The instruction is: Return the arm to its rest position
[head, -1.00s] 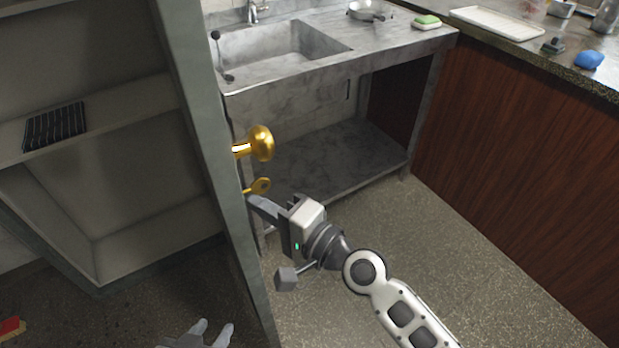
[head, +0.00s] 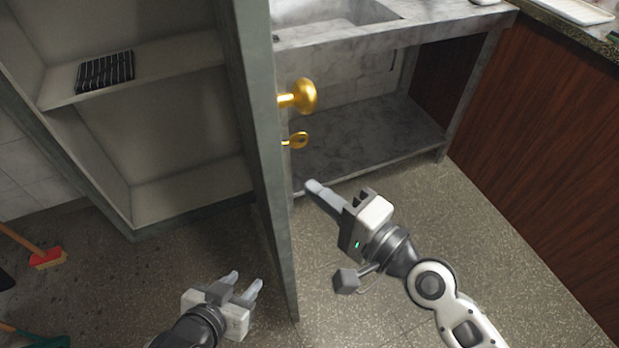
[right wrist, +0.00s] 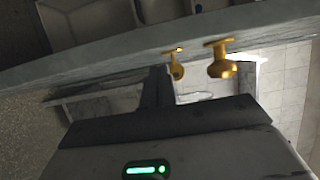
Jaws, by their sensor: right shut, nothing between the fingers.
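My right gripper (head: 313,187) is shut and empty, to the right of the open cabinet door (head: 262,170) and a little below the golden key (head: 296,141) and golden knob (head: 298,97). It appears apart from them. In the right wrist view the knob (right wrist: 221,66) and key (right wrist: 176,68) stick out of the door beyond my shut fingers (right wrist: 158,88). My left gripper (head: 246,286) is low at the left of the door, in front of the cabinet. Its two fingers are apart, with nothing seen between them.
The open cabinet (head: 180,190) has a dark striped item (head: 105,72) on its shelf. A marble sink counter (head: 400,38) with a lower shelf (head: 375,140) stands behind the door. Wooden panels (head: 550,150) close off the right. A red brush (head: 47,258) is at the far left. Floor (head: 500,270) is clear at right.

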